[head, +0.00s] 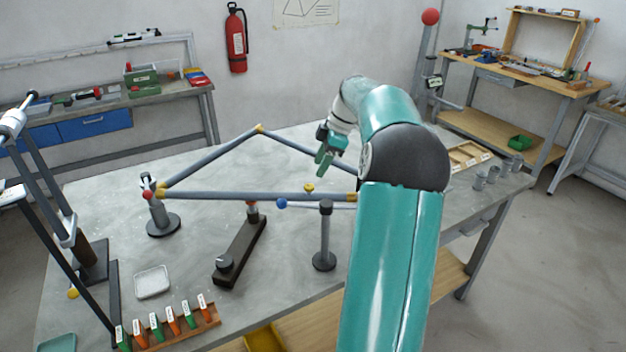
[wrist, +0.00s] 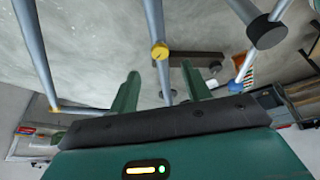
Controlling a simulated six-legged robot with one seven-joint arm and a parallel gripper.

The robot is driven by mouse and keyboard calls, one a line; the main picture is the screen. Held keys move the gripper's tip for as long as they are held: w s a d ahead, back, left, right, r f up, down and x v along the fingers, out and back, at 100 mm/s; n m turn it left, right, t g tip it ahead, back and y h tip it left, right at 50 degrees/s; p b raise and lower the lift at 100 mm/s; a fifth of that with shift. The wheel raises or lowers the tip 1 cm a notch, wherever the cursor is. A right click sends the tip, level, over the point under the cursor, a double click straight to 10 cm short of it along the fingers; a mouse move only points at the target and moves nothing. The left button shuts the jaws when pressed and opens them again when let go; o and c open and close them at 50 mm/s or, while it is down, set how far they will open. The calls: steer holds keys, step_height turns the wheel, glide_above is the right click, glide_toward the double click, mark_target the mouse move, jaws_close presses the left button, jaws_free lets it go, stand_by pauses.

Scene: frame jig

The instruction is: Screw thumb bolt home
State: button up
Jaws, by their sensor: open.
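A yellow thumb bolt (head: 309,188) sits on the long front tube (head: 240,195) of a grey triangular frame. In the wrist view, a yellow round head (wrist: 159,51), apparently this bolt, shows on a tube just beyond the gap between my fingertips. My gripper (head: 325,160) is above the table, up and slightly right of the bolt in the head view. In the wrist view its two green fingers (wrist: 160,70) are spread, with nothing held between them. How far the bolt is from the fingertips is hard to tell. The frame's right end is hidden behind my arm.
A dark post (head: 325,235), a blue ball (head: 281,203) and a dark bar fixture (head: 240,252) stand near the front tube. A clamp stand (head: 163,215) is at the left corner. A rack of colored tags (head: 175,325) and a white tray (head: 152,282) lie in front.

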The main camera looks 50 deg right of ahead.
mark_target(310, 186)
steer(key=x, duration=0.6)
steer(key=shift+f, duration=0.15)
steer(key=c, duration=1)
steer(key=shift+m, duration=0.3)
